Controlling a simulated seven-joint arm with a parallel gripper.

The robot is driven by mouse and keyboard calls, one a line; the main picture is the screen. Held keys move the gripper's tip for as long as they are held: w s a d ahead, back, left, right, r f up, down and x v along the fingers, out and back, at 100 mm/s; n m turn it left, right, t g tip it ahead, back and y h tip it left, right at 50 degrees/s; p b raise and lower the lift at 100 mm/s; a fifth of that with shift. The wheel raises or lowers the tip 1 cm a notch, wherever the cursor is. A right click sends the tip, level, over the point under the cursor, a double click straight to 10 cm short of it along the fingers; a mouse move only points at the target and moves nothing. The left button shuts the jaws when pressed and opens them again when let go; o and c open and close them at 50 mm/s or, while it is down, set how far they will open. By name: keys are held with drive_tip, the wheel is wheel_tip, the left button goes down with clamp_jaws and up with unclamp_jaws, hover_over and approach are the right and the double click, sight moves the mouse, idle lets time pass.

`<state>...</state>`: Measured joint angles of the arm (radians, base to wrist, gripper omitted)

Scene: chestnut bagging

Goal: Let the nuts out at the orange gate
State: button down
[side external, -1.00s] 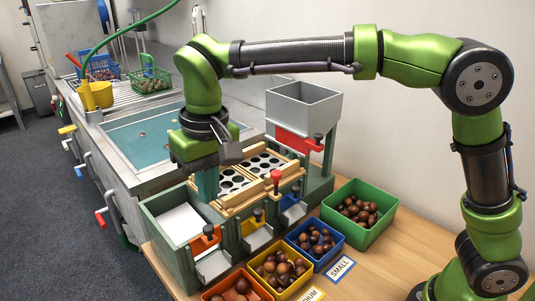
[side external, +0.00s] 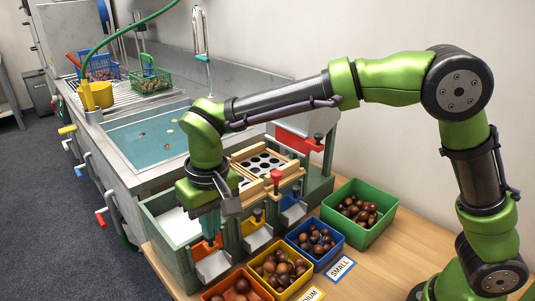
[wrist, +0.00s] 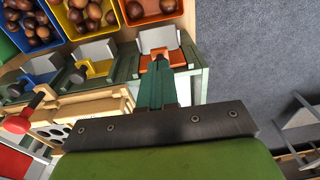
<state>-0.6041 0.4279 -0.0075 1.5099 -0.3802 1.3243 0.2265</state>
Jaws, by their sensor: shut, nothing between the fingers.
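The orange gate (side external: 205,246) is on the front of the green sorter's left compartment, above a grey metal chute (side external: 214,265). In the wrist view the orange gate (wrist: 174,58) shows just beyond my fingertips, with its dark knob close to them. My gripper (side external: 208,232) is shut and empty, with its teal fingers pointing down right over the gate. In the wrist view my gripper (wrist: 161,72) partly overlaps the gate; I cannot tell whether it touches. The orange bin (side external: 262,291) below the chute holds some brown nuts.
The yellow gate (side external: 256,217) and blue gate (side external: 291,196) are to the right. A red knob (side external: 277,177) stands up by the perforated wooden trays. Yellow (side external: 283,292), blue (side external: 316,262) and green (side external: 376,233) bins hold nuts. A sink (side external: 140,140) is behind.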

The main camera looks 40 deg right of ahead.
drive_tip(key=shift+d+f, duration=0.1)
drive_tip(key=shift+f, duration=1.1)
wheel_tip(320, 180, up, 14)
drive_tip(key=s+d+f+m+t, duration=0.2)
drive_tip(key=s+d, duration=0.5)
drive_tip(key=d, duration=0.4)
drive_tip(key=s+d+f+m+t+y, duration=0.1)
drive_tip(key=s+d+t, duration=0.3)
drive_tip(key=s+d, duration=0.4)
drive_tip(key=d+f+m, duration=0.1)
drive_tip(key=d, duration=0.2)
drive_tip(key=shift+s+d+f+t+y, duration=0.2)
drive_tip(key=shift+d+t+y, duration=0.1)
drive_tip(key=shift+d, duration=0.1)
